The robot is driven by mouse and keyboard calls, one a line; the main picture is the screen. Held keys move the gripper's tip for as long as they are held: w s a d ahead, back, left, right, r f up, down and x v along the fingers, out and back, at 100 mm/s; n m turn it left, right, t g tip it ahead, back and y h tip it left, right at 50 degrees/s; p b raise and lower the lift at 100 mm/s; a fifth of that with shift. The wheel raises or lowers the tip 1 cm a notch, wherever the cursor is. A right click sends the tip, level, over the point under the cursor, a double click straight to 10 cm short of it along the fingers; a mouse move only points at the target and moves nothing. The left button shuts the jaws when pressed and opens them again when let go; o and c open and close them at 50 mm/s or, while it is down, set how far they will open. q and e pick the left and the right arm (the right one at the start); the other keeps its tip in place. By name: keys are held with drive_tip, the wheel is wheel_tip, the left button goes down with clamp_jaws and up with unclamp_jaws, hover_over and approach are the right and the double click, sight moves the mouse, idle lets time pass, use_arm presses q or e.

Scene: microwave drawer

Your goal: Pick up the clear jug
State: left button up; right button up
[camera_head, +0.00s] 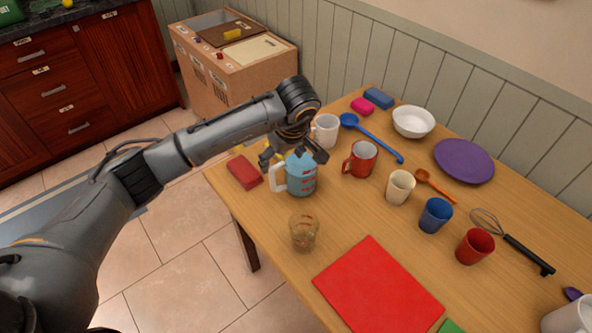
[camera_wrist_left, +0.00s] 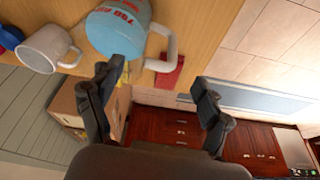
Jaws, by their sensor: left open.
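The clear jug (camera_head: 302,180) looks light blue and see-through, with red markings and a white handle. It stands upright on the table near its left edge. My left gripper (camera_head: 292,157) is open just above and behind the jug's top, hiding part of its rim. In the left wrist view the jug (camera_wrist_left: 118,30) is at the top, its handle pointing right. There the open fingers (camera_wrist_left: 155,83) stand apart with nothing between them, below the handle in the picture. I cannot tell whether a finger touches the jug. My right gripper is not in view.
A clear glass (camera_head: 304,233) stands in front of the jug. A white mug (camera_head: 325,130) and a red mug (camera_head: 360,159) stand close behind and to the right. A red block (camera_head: 244,172) lies left of the jug. A red mat (camera_head: 378,290) lies at the front.

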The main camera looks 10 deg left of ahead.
sight(279, 166)
use_arm(q)
drive_tip(key=p+x, duration=0.2)
drive_tip(key=x, duration=0.4)
drive_tip(key=shift+w+a+f, duration=0.15)
drive_tip(key=shift+a+f, duration=0.05)
drive_tip(key=shift+f, duration=0.15)
drive_tip(key=shift+a+f, duration=0.1)
drive_tip(key=shift+f, duration=0.3)
drive_tip(key=shift+w, duration=0.1)
clamp_jaws()
drive_tip(key=shift+r, duration=0.1)
